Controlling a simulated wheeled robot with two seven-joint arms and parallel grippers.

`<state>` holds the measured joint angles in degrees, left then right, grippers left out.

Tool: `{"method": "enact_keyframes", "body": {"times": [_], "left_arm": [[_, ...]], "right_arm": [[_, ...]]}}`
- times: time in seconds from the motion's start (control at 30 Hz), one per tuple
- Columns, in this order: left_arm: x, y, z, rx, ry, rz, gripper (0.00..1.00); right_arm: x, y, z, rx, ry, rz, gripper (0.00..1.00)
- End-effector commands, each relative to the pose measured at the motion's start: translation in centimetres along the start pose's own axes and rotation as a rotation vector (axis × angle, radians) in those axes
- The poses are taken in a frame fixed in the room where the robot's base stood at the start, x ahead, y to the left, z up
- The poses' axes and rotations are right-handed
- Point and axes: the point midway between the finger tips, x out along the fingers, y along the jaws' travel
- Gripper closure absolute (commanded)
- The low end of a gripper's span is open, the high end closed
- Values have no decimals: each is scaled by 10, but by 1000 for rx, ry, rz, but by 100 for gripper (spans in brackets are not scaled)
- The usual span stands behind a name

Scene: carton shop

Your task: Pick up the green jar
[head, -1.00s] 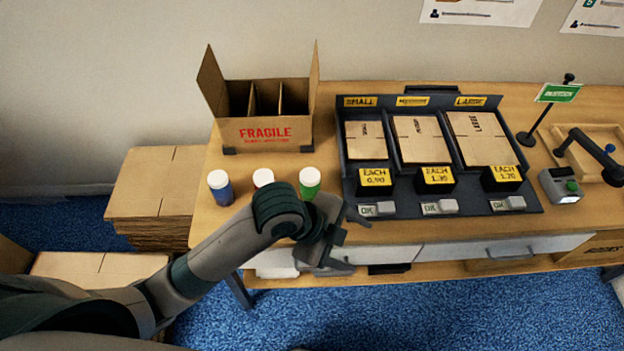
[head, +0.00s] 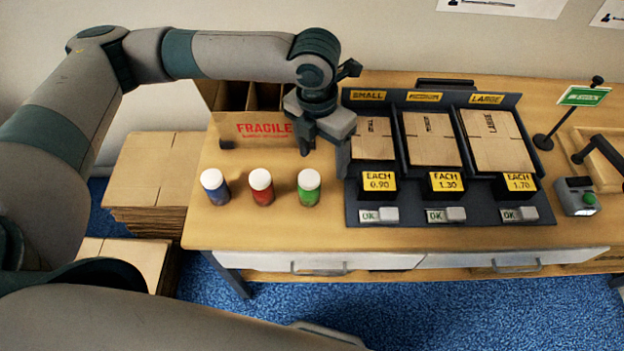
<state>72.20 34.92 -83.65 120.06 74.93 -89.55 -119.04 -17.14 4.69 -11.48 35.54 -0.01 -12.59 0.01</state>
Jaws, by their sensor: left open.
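The green jar (head: 309,190) stands upright on the wooden table, with a white lid. It is the rightmost of three jars. A red jar (head: 261,188) stands to its left and a blue jar (head: 215,187) is farther left. My left gripper (head: 324,158) points down above and behind the green jar, close to the display's left edge. It is open, with nothing seen between its fingers, and it is apart from the jar. My right gripper is not in view.
The FRAGILE carton (head: 236,131) stands behind the jars, partly hidden by my left arm. The dark carton display (head: 372,192) is just right of the green jar. The table (head: 265,228) is clear in front of the jars. Stacked cardboard (head: 150,172) lies at the left.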

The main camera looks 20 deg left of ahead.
Motion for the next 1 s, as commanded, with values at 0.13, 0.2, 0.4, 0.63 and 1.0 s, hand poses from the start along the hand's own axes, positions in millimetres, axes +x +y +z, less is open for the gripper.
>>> {"method": "enact_keyframes", "body": {"times": [0.13, 0.2, 0.4, 0.63, 1.0], "left_arm": [[-16, 24, 1, 72, 30, 44, 33], [-19, 29, 0, 91, 39, 53, 33], [-22, 33, -1, 108, 49, 59, 33], [-21, 33, 0, 107, 48, 58, 33], [12, 35, -3, 106, 51, 58, 33]], "right_arm": [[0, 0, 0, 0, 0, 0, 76], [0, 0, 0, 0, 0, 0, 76], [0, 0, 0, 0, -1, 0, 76], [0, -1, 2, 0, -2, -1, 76], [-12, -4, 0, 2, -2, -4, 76]]}}
